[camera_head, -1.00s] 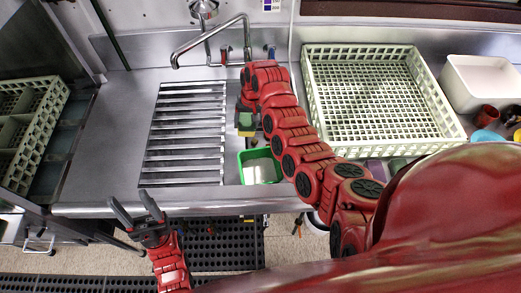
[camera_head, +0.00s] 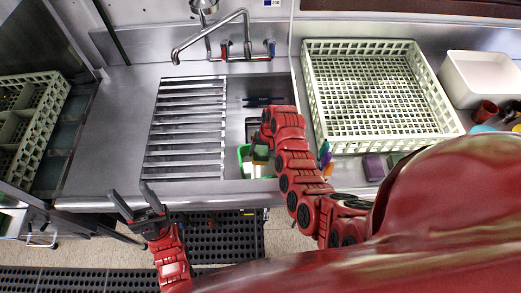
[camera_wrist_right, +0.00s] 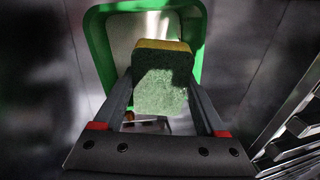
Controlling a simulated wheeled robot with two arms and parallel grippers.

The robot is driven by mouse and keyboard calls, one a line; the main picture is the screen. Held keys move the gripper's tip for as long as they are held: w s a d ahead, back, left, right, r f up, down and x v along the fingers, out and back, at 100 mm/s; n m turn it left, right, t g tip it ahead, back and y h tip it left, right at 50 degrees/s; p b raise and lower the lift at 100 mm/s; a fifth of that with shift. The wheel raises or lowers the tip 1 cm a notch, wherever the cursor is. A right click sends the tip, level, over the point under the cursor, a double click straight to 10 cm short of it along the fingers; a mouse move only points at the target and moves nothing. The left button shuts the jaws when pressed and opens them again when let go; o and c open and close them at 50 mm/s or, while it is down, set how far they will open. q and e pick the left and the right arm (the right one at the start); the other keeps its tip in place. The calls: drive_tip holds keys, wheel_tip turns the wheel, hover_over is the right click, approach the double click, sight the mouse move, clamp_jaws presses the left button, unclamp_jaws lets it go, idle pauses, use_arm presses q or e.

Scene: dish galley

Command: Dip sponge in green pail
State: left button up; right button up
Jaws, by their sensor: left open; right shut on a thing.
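The sponge (camera_wrist_right: 163,88), green with a yellow layer, is held between the fingers of my right gripper (camera_wrist_right: 162,90). It also shows in the head view (camera_head: 261,153), over the green pail. The green pail (camera_wrist_right: 98,40) stands in the sink, with its rim around the far side of the sponge in the wrist view. In the head view the pail (camera_head: 243,158) is partly hidden by my right arm. I cannot tell whether the sponge is below the rim. My left gripper (camera_head: 137,203) is open and empty in front of the counter's edge.
A slatted drainboard (camera_head: 187,130) covers the left of the sink. A faucet (camera_head: 215,35) stands behind it. A large pale dish rack (camera_head: 380,95) sits right of the sink, with a white bin (camera_head: 484,80) beyond. Small items lie near the rack's front.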

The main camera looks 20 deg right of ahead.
drive_tip(key=shift+s+d+f+b+x, duration=0.1)
drive_tip(key=shift+d+b+x, duration=0.3)
drive_tip(key=shift+b+x, duration=1.15)
drive_tip(key=shift+s+d+f+b+x, duration=0.1)
drive_tip(key=shift+d+b+x, duration=0.25)
drive_tip(key=shift+b+x, duration=1.25)
drive_tip(key=shift+s+d+f+b+x, duration=0.1)
drive_tip(key=shift+d+b+x, duration=0.5)
drive_tip(key=shift+x, duration=1.7)
drive_tip(key=shift+a, duration=0.2)
drive_tip(key=shift+w+a+r+p+v, duration=0.1)
drive_tip(key=shift+a+p+v, duration=0.25)
drive_tip(key=shift+p+v, duration=0.9)
drive_tip(key=shift+w+a+r+p+v, duration=0.1)
drive_tip(key=shift+a+p+v, duration=0.3)
drive_tip(key=shift+v, duration=1.6)
drive_tip(key=shift+w+a+r+p+v, duration=0.1)
drive_tip(key=shift+a+p+v, duration=0.15)
drive_tip(key=shift+p+v, duration=1.05)
drive_tip(key=shift+a+v, duration=0.15)
drive_tip(key=shift+v, duration=0.65)
drive_tip(key=shift+a+v, duration=0.2)
drive_tip(key=shift+v, duration=0.6)
drive_tip(key=shift+w, duration=0.1)
